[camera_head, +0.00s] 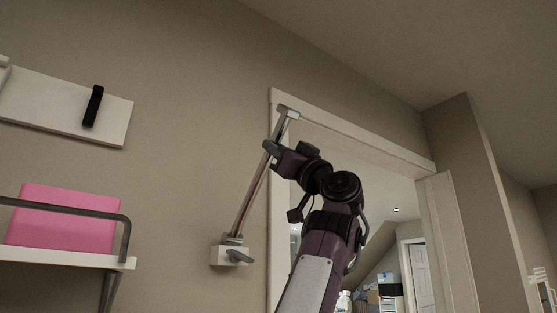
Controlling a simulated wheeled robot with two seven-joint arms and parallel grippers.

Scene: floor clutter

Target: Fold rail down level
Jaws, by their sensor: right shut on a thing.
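The rail (252,192) is a thin metal bar on the wall. It rises from a pale wall bracket (232,253) with a small grey lever, leans to the right, and ends in a pale crosspiece (287,111) near the door frame's top corner. My right gripper (271,150) is shut on the rail in its upper part, a little below the crosspiece. The fingers hide a short piece of the rail. My left gripper is not in view.
A white door frame (277,200) stands right behind my right arm, with an open doorway to a room. At left a white shelf (60,261) with a grey guard bar holds a pink box (68,219). Above it is a white board (60,108) with a black hook (93,106). Bare wall lies between.

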